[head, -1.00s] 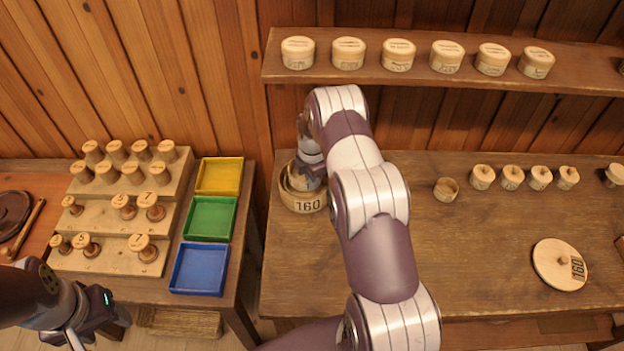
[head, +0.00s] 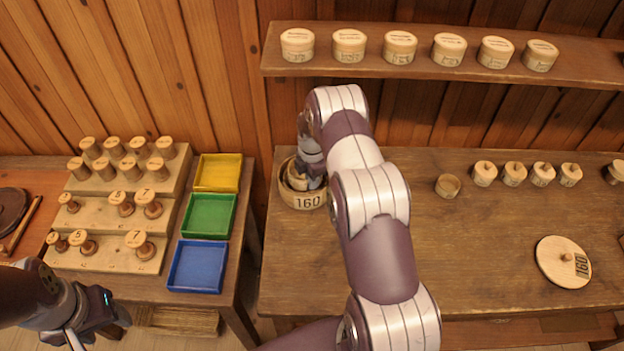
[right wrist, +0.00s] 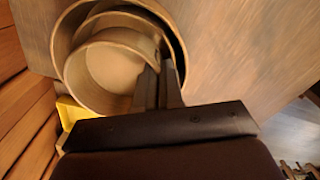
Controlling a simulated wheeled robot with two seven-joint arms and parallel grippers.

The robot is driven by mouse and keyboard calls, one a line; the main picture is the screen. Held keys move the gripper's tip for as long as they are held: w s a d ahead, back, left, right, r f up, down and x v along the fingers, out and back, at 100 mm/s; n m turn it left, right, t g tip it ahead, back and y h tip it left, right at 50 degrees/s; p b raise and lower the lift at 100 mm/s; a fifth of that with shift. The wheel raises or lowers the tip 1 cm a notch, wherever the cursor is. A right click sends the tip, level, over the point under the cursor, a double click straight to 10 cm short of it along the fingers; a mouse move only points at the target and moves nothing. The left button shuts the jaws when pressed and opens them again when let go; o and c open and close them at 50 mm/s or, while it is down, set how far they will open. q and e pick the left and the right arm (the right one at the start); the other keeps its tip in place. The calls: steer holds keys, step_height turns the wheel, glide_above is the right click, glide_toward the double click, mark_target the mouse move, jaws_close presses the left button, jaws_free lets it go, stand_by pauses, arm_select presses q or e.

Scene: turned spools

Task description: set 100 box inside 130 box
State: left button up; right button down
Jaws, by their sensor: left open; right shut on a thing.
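The round wooden 160 box (head: 308,201) stands open at the left of the workbench. In the right wrist view, its rim (right wrist: 63,72) surrounds a smaller ring, which I take to be the 130 box, and an innermost open box (right wrist: 112,70), likely the 100 box. Their numbers are not visible. My right gripper (right wrist: 160,84) is shut on the innermost box's wall, one finger inside. That box sits within the outer rims; whether it touches the bottom is hidden. In the head view my right gripper (head: 310,180) is partly hidden by my arm. My left gripper (head: 112,322) is open and empty.
The 160 lid (head: 563,262) lies at the bench's right. A small open box (head: 447,186) and several small lidded boxes stand behind. Lidded boxes line the shelf (head: 400,70). Left are knobbed cylinder blocks (head: 110,215) and yellow, green and blue trays (head: 197,267). The bench's middle is clear.

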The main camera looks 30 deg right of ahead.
steer(key=c, duration=0.8)
jaws_free()
steer(key=shift+r, duration=0.2)
steer(key=shift+r+p, duration=0.4)
steer(key=shift+r, duration=0.15)
steer(key=shift+r, duration=0.1)
steer(key=shift+r+p, duration=2.05)
steer(key=shift+r, duration=1.4)
